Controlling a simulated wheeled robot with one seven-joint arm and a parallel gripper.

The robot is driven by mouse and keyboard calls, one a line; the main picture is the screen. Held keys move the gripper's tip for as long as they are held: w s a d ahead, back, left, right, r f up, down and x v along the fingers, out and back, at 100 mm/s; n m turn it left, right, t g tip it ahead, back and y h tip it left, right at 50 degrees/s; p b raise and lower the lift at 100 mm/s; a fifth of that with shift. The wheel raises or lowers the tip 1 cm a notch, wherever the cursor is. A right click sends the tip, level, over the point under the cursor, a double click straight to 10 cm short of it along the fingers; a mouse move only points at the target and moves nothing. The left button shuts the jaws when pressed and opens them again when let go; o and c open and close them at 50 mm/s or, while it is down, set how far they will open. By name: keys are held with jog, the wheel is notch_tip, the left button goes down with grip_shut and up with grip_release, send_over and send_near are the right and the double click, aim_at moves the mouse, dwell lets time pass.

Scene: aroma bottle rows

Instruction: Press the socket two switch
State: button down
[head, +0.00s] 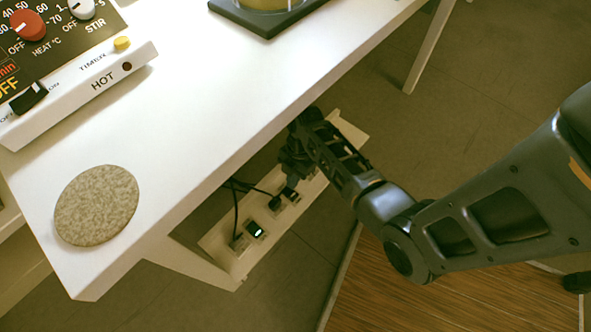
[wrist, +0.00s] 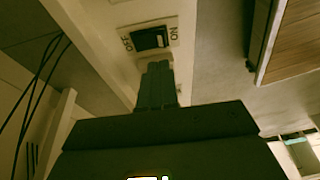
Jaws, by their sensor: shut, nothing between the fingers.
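A white socket strip (head: 222,235) runs under the table edge in the head view. A switch with a green light (head: 256,230) is near its front end, and a dark switch (head: 290,194) sits farther along. My gripper (head: 295,175) is over the strip just beyond this dark switch and hides part of the strip. In the wrist view a black rocker switch (wrist: 150,39) sits between the marks OFF and ON. My gripper (wrist: 158,67) is shut and empty, its tips just below that switch in the picture. Contact cannot be told. No socket numbers are readable.
The white table (head: 200,110) overhangs the strip, with a hot plate (head: 85,95) and a round mat (head: 96,205) on top. Black cables (wrist: 38,95) hang beside the strip.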

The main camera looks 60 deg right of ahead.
aim_at(289, 193)
jog(key=f, duration=0.1)
jog(key=f+b, duration=0.1)
jog(key=f, duration=0.2)
jog(key=shift+s+a, duration=0.1)
jog(key=shift+s, duration=0.15)
jog(key=shift+s+a+f+t, duration=0.2)
jog(key=shift+s+f+t, duration=0.05)
jog(key=shift+f+t, duration=0.15)
jog(key=shift+d, duration=0.1)
jog(key=shift+w, duration=0.2)
jog(key=shift+w+d+r, duration=0.15)
jog(key=shift+w+d, duration=0.05)
jog(key=shift+w, duration=0.4)
jog(key=shift+r, duration=0.1)
